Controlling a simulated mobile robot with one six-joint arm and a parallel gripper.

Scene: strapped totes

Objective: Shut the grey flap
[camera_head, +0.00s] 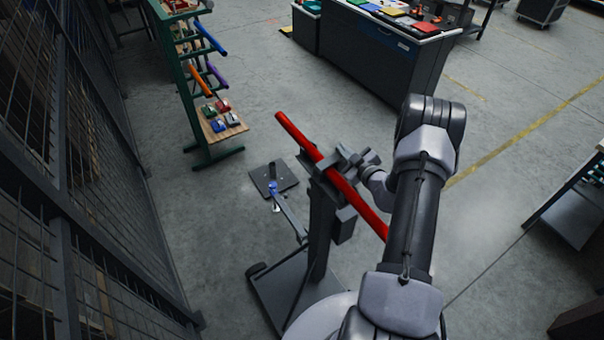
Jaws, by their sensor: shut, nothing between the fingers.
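A dark grey stand (318,228) on a flat base carries a long red bar (296,135) in a cradle at its top. The bar lies slanted, from upper left to lower right. My gripper (343,157) is at the top of the stand, close beside the bar. Its fingers look shut and empty. Dark grey parts of the cradle overlap with my gripper here, so I cannot clearly pick out the grey flap or tell its angle. I also cannot tell whether my gripper touches it.
A blue-ended lever (284,207) juts left from the stand near a dark floor plate (265,181). A green rack (190,100) with coloured tubes stands behind. A mesh fence (75,190) runs along the left. A dark workbench (372,50) is at the back. Open floor lies between.

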